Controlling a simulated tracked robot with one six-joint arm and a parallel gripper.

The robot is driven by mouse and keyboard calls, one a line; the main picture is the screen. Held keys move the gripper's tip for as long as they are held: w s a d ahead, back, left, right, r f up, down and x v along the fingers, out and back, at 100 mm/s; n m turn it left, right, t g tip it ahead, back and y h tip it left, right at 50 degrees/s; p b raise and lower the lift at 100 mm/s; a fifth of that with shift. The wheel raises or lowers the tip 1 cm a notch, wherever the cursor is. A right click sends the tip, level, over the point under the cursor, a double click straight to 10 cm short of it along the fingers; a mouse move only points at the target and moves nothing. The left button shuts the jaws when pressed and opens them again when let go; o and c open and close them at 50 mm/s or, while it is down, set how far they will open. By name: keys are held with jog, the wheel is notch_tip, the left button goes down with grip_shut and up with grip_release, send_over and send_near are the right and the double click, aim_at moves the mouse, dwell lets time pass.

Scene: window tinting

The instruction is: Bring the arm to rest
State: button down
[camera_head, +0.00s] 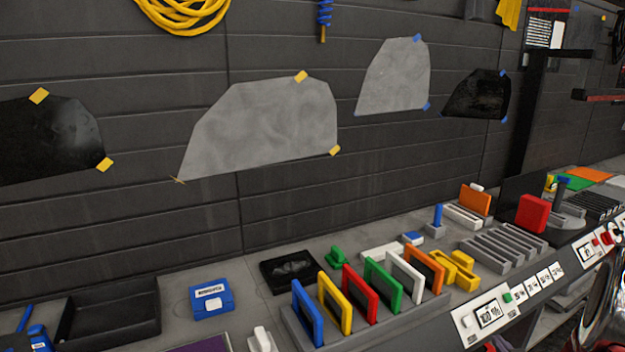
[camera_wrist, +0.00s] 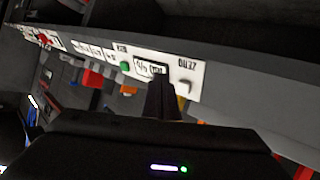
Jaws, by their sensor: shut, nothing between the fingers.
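My gripper (camera_wrist: 162,98) shows in the wrist view as a dark pair of fingers, shut and with nothing between them. Behind the fingertips in that view is the bench's white label strip (camera_wrist: 185,78) with a small display and a green button. The fingers look apart from the strip, but the exact gap cannot be told. In the head view I cannot make out my gripper.
The bench (camera_head: 345,235) holds a rack of coloured squeegees (camera_head: 352,295), a blue box (camera_head: 211,298), a black tray (camera_head: 110,312), a grey slotted block (camera_head: 503,247) and a red block (camera_head: 532,213). Film pieces, including a large grey one (camera_head: 265,125), are taped to the wall.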

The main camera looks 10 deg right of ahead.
jog(key=s+f+m+g, duration=0.2)
jog(key=s+f+g, duration=0.3)
jog(key=s, duration=0.1)
jog(key=s+a+r+g, duration=0.2)
jog(key=s+a+g, duration=0.1)
jog(key=s, duration=0.1)
jog(key=s+a+r+n+y, duration=0.1)
jog(key=s+a+r, duration=0.2)
jog(key=a+r, duration=0.4)
jog(key=s+a+r+n+y, duration=0.1)
jog(key=s+a+r, duration=0.2)
jog(key=a+r, duration=0.5)
jog(key=s+a+r+n+y, duration=0.1)
jog(key=s+a+r, duration=0.3)
jog(key=a, duration=1.6)
notch_tip(320, 180, up, 3)
jog(key=shift+a+r+y, duration=0.2)
jog(key=shift+y, duration=0.4)
